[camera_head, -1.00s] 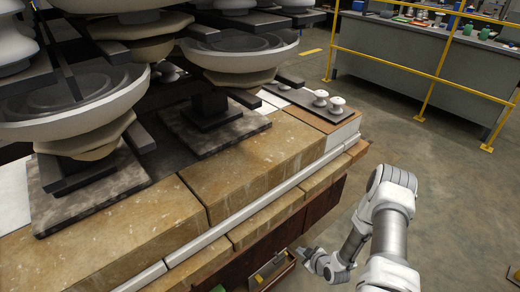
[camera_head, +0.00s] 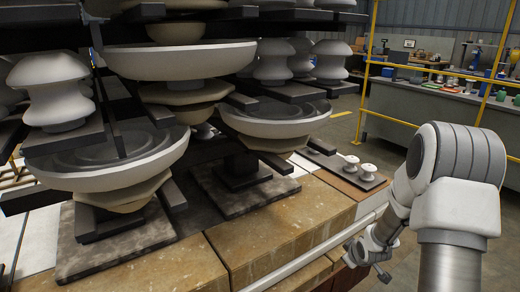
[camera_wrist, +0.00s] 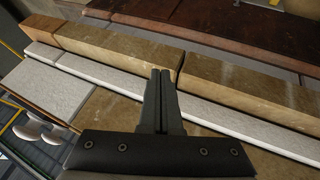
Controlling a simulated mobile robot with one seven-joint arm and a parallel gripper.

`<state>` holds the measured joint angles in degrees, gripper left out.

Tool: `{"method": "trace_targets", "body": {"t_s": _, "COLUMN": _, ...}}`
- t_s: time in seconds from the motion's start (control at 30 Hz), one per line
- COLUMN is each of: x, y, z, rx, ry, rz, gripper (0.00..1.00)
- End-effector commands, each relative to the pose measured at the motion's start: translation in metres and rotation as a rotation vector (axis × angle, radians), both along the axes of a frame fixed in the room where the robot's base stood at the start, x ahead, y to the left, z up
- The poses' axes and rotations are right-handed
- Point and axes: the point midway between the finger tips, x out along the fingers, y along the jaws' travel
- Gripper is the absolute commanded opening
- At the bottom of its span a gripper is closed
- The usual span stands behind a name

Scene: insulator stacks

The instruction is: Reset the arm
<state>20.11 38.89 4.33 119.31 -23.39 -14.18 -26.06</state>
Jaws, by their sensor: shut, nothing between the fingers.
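My gripper (camera_wrist: 161,72) shows in the wrist view with its two dark fingers together and nothing between them. It points toward the tan stone blocks (camera_wrist: 120,52) and a pale ledge strip (camera_wrist: 215,112), and I cannot tell the exact gap. In the head view my white and grey arm is at the right, bent, with its far end low beside the edge of the stone base (camera_head: 285,235). The gripper's fingers are hard to make out there. The insulator stacks (camera_head: 110,160) stand on dark plates on the base.
Two small white insulators (camera_head: 360,168) sit on a dark plate at the base's far right corner. A yellow railing (camera_head: 420,68) stands before a grey workbench (camera_head: 430,112) with several items. Open floor lies between base and railing.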

Motion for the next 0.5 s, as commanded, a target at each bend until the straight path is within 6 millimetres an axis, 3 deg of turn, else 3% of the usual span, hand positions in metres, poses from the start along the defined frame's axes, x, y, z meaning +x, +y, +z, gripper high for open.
{"method": "trace_targets", "body": {"t_s": 0.03, "x": -0.001, "y": 0.003, "z": 0.024, "rx": -0.007, "ry": -0.004, "rz": -0.017, "gripper": 0.0}}
{"method": "trace_targets", "body": {"t_s": 0.1, "x": -0.007, "y": 0.006, "z": 0.049, "rx": -0.009, "ry": 0.004, "rz": -0.047, "gripper": 0.0}}
{"method": "trace_targets", "body": {"t_s": 0.27, "x": -0.027, "y": 0.016, "z": 0.105, "rx": -0.003, "ry": 0.018, "rz": -0.121, "gripper": 0.0}}
{"method": "trace_targets", "body": {"t_s": 0.5, "x": -0.072, "y": 0.038, "z": 0.178, "rx": 0.034, "ry": 0.03, "rz": -0.23, "gripper": 0.0}}
